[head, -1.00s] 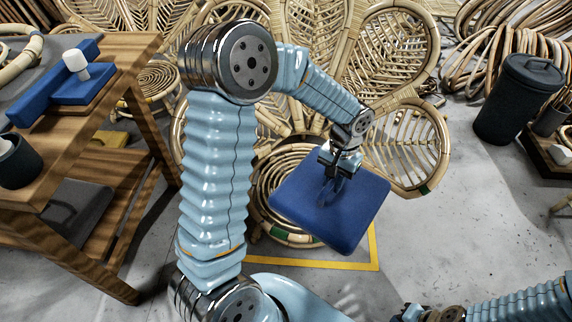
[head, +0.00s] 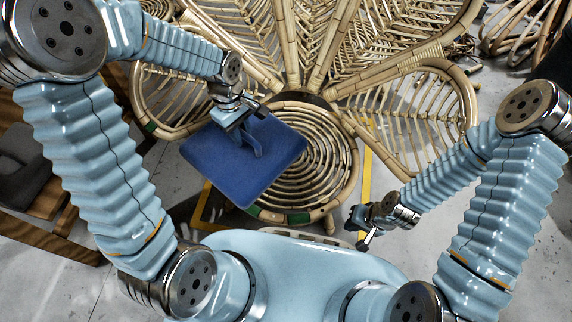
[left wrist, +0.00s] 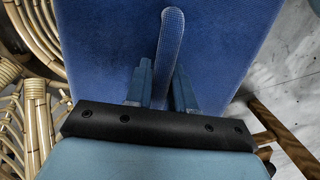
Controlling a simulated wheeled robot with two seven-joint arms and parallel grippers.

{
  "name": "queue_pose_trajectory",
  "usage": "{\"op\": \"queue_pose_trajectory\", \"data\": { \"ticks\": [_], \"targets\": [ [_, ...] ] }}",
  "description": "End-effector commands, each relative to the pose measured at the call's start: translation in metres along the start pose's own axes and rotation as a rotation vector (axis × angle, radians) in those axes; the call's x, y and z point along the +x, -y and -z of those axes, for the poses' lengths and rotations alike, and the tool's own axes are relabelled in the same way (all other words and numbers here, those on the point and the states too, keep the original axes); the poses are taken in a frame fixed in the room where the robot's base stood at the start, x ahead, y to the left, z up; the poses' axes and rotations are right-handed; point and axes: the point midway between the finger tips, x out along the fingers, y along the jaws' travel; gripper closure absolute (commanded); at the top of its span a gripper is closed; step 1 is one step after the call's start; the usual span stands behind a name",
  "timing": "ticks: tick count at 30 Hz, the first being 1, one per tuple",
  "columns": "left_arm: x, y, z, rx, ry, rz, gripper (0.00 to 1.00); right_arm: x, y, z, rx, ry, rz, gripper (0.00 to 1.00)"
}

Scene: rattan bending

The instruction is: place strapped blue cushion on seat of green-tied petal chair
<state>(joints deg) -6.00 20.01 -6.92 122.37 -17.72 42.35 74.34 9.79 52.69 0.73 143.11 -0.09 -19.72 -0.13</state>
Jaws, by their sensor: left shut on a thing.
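The blue cushion (head: 225,165) hangs tilted from my left gripper (head: 246,124), over the left part of the chair's round coiled seat (head: 325,155). I cannot tell whether it touches the seat. In the left wrist view, the jaws (left wrist: 163,75) are shut on the raised strap (left wrist: 170,42) of the cushion (left wrist: 105,45). The petal chair has green ties on its seat rim (head: 298,218) and left loop. The right and middle of the seat are bare. My right gripper (head: 364,226) is beside the seat's front right, clear of the cushion; its jaws are too small to read.
The chair's petal back (head: 410,45) rises behind the seat, with a side loop (head: 430,120) at the right. Yellow floor tape (head: 366,180) runs beside the seat. A wooden bench (head: 50,200) stands at the left. Coiled rattan (head: 525,30) lies at the back right.

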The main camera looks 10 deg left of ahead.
Motion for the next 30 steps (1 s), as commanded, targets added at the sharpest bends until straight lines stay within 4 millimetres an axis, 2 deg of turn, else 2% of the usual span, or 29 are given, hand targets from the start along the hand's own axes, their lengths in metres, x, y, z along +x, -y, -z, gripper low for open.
{"op": "queue_pose_trajectory", "data": {
  "ticks": [1, 5, 13, 18, 26, 30],
  "targets": [
    [0.010, 0.000, 0.000, -0.050, 0.002, -0.007, 1.00, 0.009, -0.004, 0.000, 0.001, 0.000, 0.000, 1.00],
    [0.019, -0.014, -0.005, -0.107, 0.006, -0.012, 1.00, 0.012, -0.005, 0.000, 0.002, 0.000, 0.000, 1.00],
    [0.056, -0.084, -0.028, -0.103, 0.005, -0.011, 1.00, 0.023, -0.009, 0.001, 0.002, -0.004, 0.000, 1.00],
    [0.090, -0.109, -0.033, -0.106, 0.006, -0.010, 1.00, 0.031, -0.012, 0.001, 0.003, -0.007, -0.001, 1.00],
    [0.107, -0.124, -0.036, -0.106, 0.005, -0.012, 1.00, 0.034, -0.014, 0.002, 0.003, -0.008, -0.001, 1.00],
    [0.128, -0.129, -0.035, -0.107, 0.005, -0.010, 1.00, 0.040, -0.016, 0.002, 0.003, -0.009, -0.001, 1.00]
  ]
}}
